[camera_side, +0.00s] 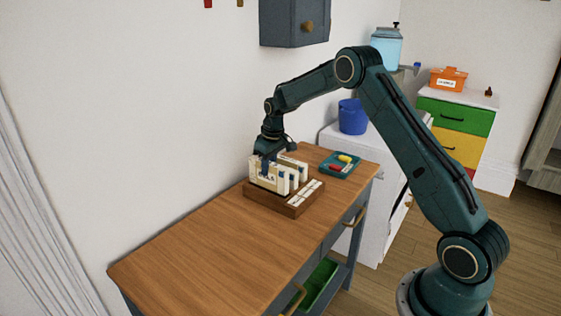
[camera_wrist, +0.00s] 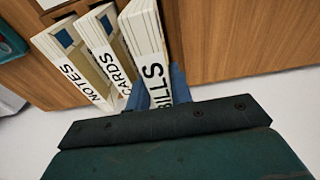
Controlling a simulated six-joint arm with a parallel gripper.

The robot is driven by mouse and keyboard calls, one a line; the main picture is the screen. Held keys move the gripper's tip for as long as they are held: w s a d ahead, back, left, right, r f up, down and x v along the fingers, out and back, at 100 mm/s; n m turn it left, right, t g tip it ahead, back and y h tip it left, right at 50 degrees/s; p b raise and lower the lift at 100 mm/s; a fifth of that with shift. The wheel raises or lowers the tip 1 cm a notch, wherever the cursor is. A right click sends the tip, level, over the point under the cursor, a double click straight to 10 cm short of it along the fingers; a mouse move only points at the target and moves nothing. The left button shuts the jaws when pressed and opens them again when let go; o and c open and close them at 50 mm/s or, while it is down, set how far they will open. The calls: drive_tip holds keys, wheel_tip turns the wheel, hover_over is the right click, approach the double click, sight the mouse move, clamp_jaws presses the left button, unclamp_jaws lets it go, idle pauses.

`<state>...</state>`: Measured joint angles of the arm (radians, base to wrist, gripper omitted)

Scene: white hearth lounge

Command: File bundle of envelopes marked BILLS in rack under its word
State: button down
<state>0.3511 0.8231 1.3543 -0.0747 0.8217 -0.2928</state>
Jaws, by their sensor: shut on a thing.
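My gripper (camera_side: 267,170) points down and is shut on the cream bundle of envelopes marked BILLS (camera_wrist: 147,42), the leftmost bundle in the side view (camera_side: 259,182). In the wrist view a blue finger shows on each side of it, and its black word is partly hidden low down. The bundle marked CARDS (camera_wrist: 108,45) and the bundle marked NOTES (camera_wrist: 75,55) stand beside it. The brown wooden rack (camera_side: 266,204) is under the bundles, with white label strips along its right part. I cannot tell whether the BILLS bundle touches the rack's floor.
The rack stands on a wooden tabletop (camera_side: 215,235) against the white wall. A blue bucket (camera_side: 352,117) stands on a white unit beyond. The near tabletop is clear.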

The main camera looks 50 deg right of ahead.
sight(269, 175)
drive_tip(key=shift+f, duration=1.8)
drive_tip(key=shift+f, duration=0.1)
drive_tip(key=c, duration=1.3)
unclamp_jaws()
drive_tip(key=shift+o, duration=0.2)
drive_tip(key=r, duration=0.4)
drive_tip(key=s+r, duration=0.1)
drive_tip(key=r, duration=0.7)
drive_tip(key=shift+s, duration=0.4)
